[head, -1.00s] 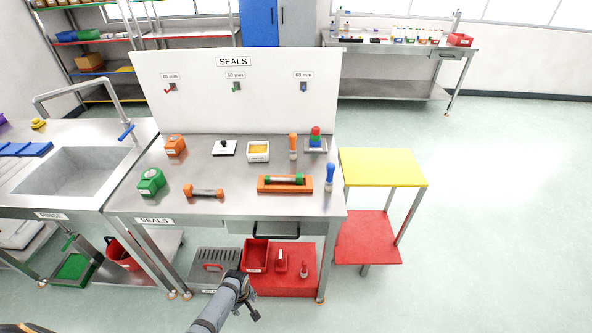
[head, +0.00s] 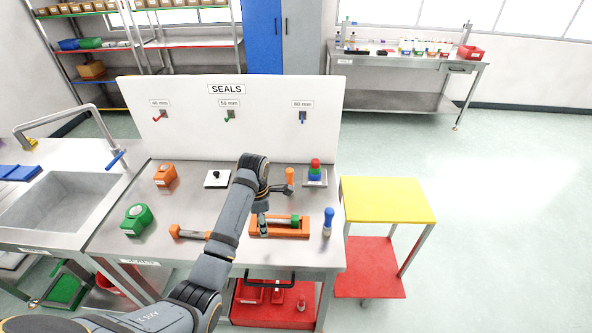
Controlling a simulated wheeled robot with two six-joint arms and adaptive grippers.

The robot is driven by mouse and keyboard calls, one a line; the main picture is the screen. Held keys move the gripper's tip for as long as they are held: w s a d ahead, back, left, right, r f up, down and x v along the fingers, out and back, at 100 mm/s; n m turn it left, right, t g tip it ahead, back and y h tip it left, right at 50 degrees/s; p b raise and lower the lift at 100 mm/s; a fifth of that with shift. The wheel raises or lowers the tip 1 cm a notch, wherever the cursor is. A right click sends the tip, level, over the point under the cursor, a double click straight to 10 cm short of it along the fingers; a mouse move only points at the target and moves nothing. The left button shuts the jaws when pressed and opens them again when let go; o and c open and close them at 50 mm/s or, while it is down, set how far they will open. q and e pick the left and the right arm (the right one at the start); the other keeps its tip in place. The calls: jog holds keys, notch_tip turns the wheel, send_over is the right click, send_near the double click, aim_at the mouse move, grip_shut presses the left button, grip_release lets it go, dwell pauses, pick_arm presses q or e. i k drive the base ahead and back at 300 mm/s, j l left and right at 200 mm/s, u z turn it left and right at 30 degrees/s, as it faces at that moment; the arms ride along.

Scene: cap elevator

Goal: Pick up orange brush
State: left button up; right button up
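The orange brush (head: 290,175) stands upright at the back of the steel table in the head view, with its lower part hidden behind my gripper. My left arm reaches in from the lower left over the table. My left gripper (head: 275,206) is just in front of the brush. Its two dark fingers look spread apart, with nothing seen between them. One finger overlaps the foot of the brush in the picture; I cannot tell whether they touch. My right gripper is not in view.
A blue brush (head: 328,222) stands at the table's right front. An orange tray (head: 302,232) holds a green-ended tool. A stacked red, green and blue piece (head: 315,170) stands right of the orange brush. The white SEALS board (head: 150,92) rises behind.

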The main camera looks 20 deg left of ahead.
aim_at(290, 172)
jog(key=i, duration=0.9)
